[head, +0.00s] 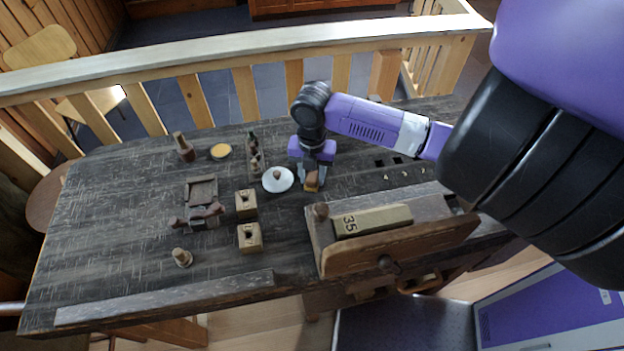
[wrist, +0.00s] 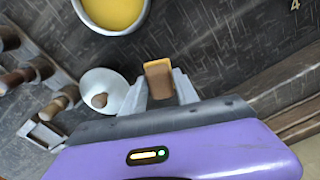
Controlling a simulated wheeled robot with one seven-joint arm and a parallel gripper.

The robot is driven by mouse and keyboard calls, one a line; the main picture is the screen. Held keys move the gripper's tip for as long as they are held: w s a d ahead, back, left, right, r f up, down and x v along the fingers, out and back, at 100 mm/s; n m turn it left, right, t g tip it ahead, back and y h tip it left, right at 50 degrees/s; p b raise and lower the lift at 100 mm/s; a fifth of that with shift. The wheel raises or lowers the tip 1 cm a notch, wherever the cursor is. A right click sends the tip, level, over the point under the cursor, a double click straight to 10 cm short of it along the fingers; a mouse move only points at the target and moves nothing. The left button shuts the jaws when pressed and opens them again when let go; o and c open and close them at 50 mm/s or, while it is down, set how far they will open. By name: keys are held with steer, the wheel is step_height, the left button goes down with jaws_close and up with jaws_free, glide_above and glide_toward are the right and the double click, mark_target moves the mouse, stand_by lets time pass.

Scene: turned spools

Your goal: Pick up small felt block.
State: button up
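The small felt block (wrist: 158,80) has an orange-tan top and a brown side. It is between the two fingers of my gripper (wrist: 160,90) in the wrist view, and both fingers appear to touch its sides. In the head view the block (head: 311,184) shows small at the fingertips of my gripper (head: 312,178), low at the dark table. I cannot tell whether it rests on the table or is slightly lifted.
A white dish (head: 278,180) with a knob-like piece stands close left of my gripper. A rack of spools (head: 254,155) is behind it. A yellow-filled round dish (wrist: 113,12) lies beyond the block. Two wooden blocks (head: 248,238) and a tilted drawer-like box (head: 385,248) stand nearer.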

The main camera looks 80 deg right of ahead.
mark_target(311, 176)
jaws_close()
step_height(311, 176, up, 10)
steer(key=shift+f+b, duration=0.1)
steer(key=shift+b, duration=0.65)
steer(key=shift+w, duration=0.1)
